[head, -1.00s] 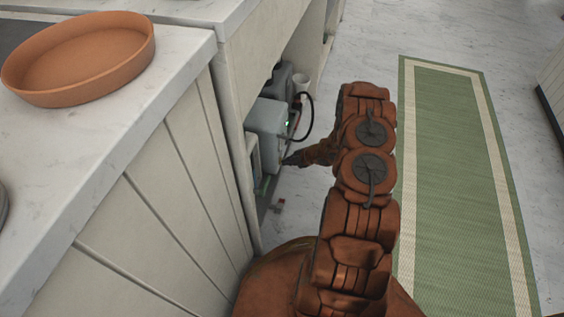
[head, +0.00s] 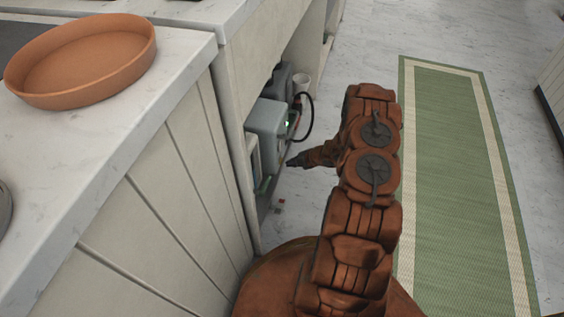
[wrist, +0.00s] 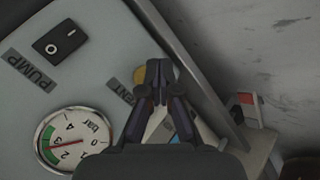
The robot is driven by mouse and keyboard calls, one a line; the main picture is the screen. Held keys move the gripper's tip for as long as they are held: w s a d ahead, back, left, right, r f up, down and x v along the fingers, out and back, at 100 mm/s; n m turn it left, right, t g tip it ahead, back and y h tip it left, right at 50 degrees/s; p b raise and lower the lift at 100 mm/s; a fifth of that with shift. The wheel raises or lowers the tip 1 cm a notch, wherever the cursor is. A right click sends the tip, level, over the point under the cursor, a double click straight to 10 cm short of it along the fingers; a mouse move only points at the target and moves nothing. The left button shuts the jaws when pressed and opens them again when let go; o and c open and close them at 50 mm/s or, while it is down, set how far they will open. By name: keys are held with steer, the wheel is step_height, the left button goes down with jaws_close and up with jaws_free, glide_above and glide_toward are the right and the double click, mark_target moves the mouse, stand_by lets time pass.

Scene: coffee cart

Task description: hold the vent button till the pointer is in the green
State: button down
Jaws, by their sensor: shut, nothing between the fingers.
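My gripper (wrist: 158,80) is shut and empty, its tips over the grey panel; in the head view (head: 291,162) it points left at the machine under the counter. A yellowish vent button (wrist: 139,76) shows partly behind the fingertips, beside the VENT label (wrist: 120,90). I cannot tell whether the tips touch it. The round pressure gauge (wrist: 73,122) sits at the lower left of the wrist view, marked in bar. Its red pointer reaches left to the green arc (wrist: 45,150) and appears to lie in it.
A black PUMP rocker switch (wrist: 60,42) is above the gauge. The grey machine (head: 264,118) with a green light stands in the cart's open bay, with a black hose (head: 311,118) beside it. Cart side panels (head: 160,190) bound the left; the green mat (head: 455,180) covers floor at right.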

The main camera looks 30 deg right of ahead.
steer(key=shift+s+d+p, duration=0.3)
steer(key=shift+s+d, duration=1.4)
steer(key=shift+s, duration=0.2)
